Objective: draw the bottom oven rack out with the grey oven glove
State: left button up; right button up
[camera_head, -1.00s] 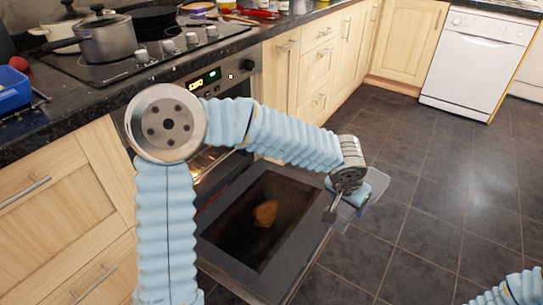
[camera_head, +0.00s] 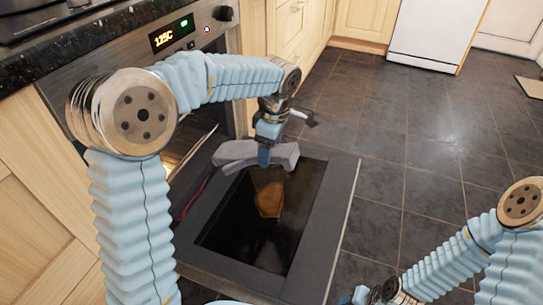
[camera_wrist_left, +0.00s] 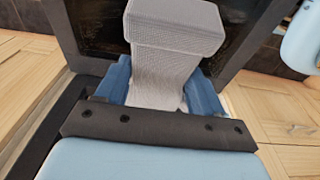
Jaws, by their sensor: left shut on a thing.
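The grey oven glove (camera_head: 284,156) is held over the open oven door (camera_head: 341,210), near the oven's mouth. My left gripper (camera_head: 264,160) points down and is shut on the glove. In the left wrist view the glove (camera_wrist_left: 172,62) sits between the blue fingers, with the dark door glass behind it. The lit oven opening (camera_head: 190,150) shows in part behind my left arm; I cannot make out the bottom rack. My right gripper (camera_head: 363,295) shows small at the bottom edge; its jaws are unclear.
The oven door lies lowered, and a brown shape (camera_head: 269,198) shows in its dark glass, perhaps a reflection. The oven panel (camera_head: 165,37) reads about 115C. Cupboards stand on both sides. The tiled floor (camera_head: 420,160) to the right is clear.

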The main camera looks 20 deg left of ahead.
aim_at(218, 150)
pick_arm(q)
jog(key=a, duration=0.5)
jog(key=a+f, duration=0.1)
jog(key=a, duration=0.4)
jog(key=w+a+f+b, duration=0.1)
jog(key=a, duration=0.4)
jog(key=shift+w+a+f, duration=0.1)
jog(key=shift+a+f, duration=0.05)
jog(key=shift+f, duration=0.05)
jog(key=shift+a+f+b, duration=0.15)
jog(key=shift+f+b, duration=0.4)
jog(key=shift+f, duration=0.05)
jog(key=shift+a+f+b, duration=0.15)
jog(key=shift+f+b, duration=0.35)
jog(key=shift+f, duration=0.3)
jog(key=shift+s+d, duration=0.2)
jog(key=shift+d, duration=2.85)
